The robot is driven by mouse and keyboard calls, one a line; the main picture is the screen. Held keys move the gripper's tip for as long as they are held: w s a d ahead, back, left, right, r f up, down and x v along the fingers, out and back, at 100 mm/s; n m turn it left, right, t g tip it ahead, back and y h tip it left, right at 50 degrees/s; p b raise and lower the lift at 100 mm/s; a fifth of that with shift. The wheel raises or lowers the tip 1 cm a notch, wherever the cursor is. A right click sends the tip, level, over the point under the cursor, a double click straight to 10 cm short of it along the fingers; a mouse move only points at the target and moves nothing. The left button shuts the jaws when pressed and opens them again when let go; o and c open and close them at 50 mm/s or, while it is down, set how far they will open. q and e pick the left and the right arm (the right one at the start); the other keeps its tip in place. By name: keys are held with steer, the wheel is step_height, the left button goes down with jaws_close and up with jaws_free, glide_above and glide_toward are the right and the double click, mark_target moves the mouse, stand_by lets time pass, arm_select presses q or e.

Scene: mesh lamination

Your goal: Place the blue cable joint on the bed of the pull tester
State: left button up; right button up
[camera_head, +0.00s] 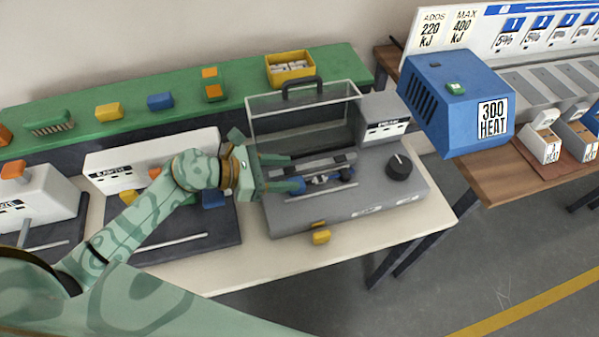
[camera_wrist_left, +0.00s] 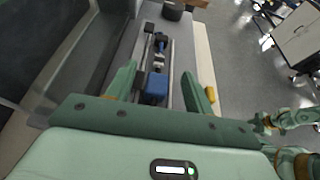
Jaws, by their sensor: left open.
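The pull tester (camera_head: 345,208) is the grey machine on the bench, with a dark dial and a raised clear cover. The blue cable joint (camera_head: 297,186) lies along its bed, with dark, silvery and blue parts farther along. In the left wrist view the joint's near blue block (camera_wrist_left: 157,88) is between my fingers, in line with the bed's rails. My left gripper (camera_head: 293,172) is open around this near end; whether a finger touches it I cannot tell. A green arm, likely my right (camera_wrist_left: 290,119), shows at the wrist view's lower right; its jaws are unclear.
The clear cover (camera_head: 300,118) stands behind the bed. A yellow block (camera_head: 321,237) sits at the tester's front. A blue heat box (camera_head: 455,105) is right of it. A green shelf (camera_head: 130,118) with coloured blocks and a yellow bin (camera_head: 290,68) runs behind.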

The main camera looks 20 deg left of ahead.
arm_select(q)
steer(key=v, duration=0.7)
steer(key=shift+s, duration=0.2)
stand_by(1.9)
